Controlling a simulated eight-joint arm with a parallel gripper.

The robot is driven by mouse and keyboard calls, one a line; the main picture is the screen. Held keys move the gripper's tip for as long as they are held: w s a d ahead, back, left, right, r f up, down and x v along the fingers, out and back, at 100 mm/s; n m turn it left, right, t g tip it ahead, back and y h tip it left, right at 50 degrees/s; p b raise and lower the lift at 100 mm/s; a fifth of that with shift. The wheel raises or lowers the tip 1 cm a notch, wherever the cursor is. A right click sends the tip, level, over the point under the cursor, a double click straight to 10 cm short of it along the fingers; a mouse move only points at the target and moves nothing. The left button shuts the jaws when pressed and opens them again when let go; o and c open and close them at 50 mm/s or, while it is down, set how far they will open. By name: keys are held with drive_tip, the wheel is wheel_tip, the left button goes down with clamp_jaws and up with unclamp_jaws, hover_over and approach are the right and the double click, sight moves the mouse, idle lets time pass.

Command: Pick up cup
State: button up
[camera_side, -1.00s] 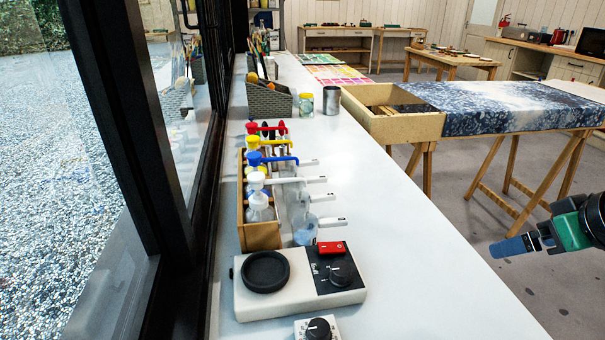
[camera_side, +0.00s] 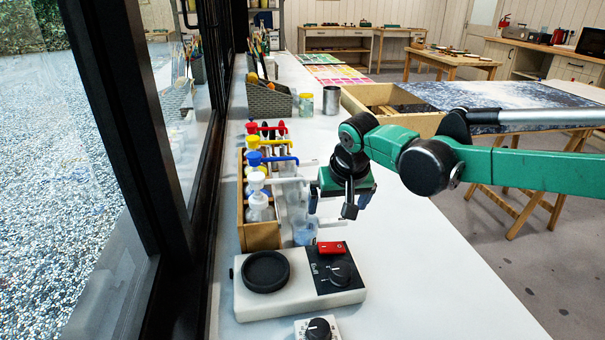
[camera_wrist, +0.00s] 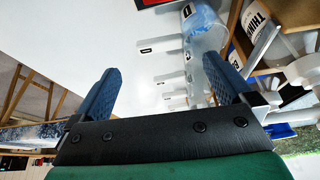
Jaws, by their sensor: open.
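Several clear cups with pale labelled handles stand in a row on the white bench, along the right side of a wooden rack. The nearest cup, with a blue tint, (camera_side: 304,232) shows in the side view and at the top of the wrist view (camera_wrist: 203,27). A grey metal cup (camera_side: 331,101) stands farther back. My gripper (camera_side: 334,206) is open and points down above the row of handles, hiding part of the cups. The right finger overlaps a clear cup (camera_wrist: 216,72).
The wooden rack (camera_side: 262,236) holds bottles with coloured pump tops. A device with a black disc (camera_side: 300,300) sits in front, with a small dial unit (camera_side: 318,328) nearer. A window frame borders the left. Bench right of the cups is clear.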

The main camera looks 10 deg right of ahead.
sight(332, 221)
drive_tip(key=shift+x, duration=2.95)
drive_tip(key=shift+a, duration=0.1)
drive_tip(key=c, duration=1.1)
drive_tip(key=shift+r, duration=0.1)
